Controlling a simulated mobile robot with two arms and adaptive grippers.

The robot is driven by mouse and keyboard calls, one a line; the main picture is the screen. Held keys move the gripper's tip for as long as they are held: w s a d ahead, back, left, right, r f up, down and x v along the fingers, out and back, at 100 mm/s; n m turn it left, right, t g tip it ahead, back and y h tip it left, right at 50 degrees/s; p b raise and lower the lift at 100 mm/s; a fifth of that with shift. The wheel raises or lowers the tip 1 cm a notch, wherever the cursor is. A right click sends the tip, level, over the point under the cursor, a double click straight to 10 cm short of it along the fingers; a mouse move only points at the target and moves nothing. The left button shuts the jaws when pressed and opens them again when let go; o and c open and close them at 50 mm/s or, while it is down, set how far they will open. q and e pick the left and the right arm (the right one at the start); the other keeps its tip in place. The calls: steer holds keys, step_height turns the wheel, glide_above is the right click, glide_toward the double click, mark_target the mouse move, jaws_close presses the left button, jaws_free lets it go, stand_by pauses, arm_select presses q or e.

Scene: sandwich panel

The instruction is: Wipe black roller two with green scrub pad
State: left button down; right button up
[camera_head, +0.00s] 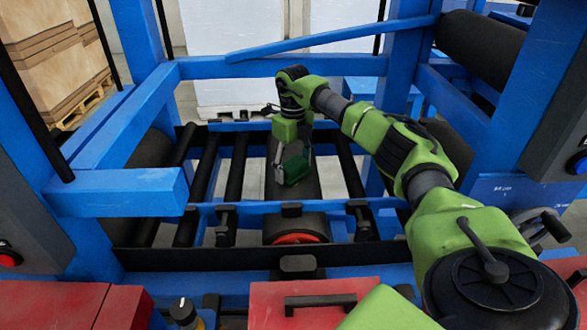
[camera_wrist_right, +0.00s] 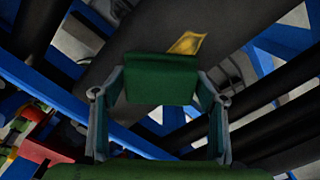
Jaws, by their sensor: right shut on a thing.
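My right gripper (camera_head: 291,170) is shut on the green scrub pad (camera_wrist_right: 160,80), which sits between its two fingers in the right wrist view. In the head view the dark green pad is over a thick black roller (camera_head: 298,215) with a red end, in the middle of the roller frame. The wrist view shows a broad dark roller surface (camera_wrist_right: 150,28) just beyond the pad, with a yellow patch (camera_wrist_right: 186,43) at the pad's upper right edge. I cannot tell whether the pad touches the roller. No number shows on the roller. My left gripper is not in view.
Thin black rollers (camera_head: 237,167) lie on both sides of the thick one. Blue posts and beams (camera_head: 290,64) frame the space, with a slanted bar above. Red boxes (camera_head: 60,305) stand in front. Stacked cartons (camera_head: 55,55) are at the back left.

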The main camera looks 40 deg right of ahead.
mark_target(293, 158)
steer(key=shift+w+d, duration=0.45)
steer(key=shift+w, duration=0.15)
steer(key=shift+w+d+f, duration=0.15)
steer(key=shift+w+d, duration=0.6)
steer(key=shift+w, duration=0.1)
steer(key=shift+p, duration=0.5)
steer(key=shift+s+a+p, duration=0.5)
steer(key=shift+s+p, duration=0.25)
steer(key=shift+p, duration=0.3)
steer(key=shift+s+a+p, duration=0.5)
steer(key=shift+s+p, duration=0.05)
steer(key=shift+s, duration=0.05)
steer(key=shift+s+a+f, duration=0.15)
steer(key=shift+s+a, duration=0.2)
steer(key=shift+o, duration=0.2)
steer(key=shift+s+a+p, duration=0.4)
steer(key=shift+s+p, duration=0.1)
steer(key=shift+p, duration=0.4)
steer(key=shift+s+a+p, duration=0.8)
steer(key=shift+s+a, duration=0.1)
steer(key=shift+s, duration=0.1)
steer(key=shift+c, duration=0.2)
steer(key=shift+s+a+r+p, duration=0.25)
steer(key=shift+s+a+p, duration=0.7)
steer(key=shift+s+p, duration=0.25)
steer(key=shift+s+a, duration=0.2)
steer(key=shift+f, duration=0.2)
steer(key=shift+a, duration=0.1)
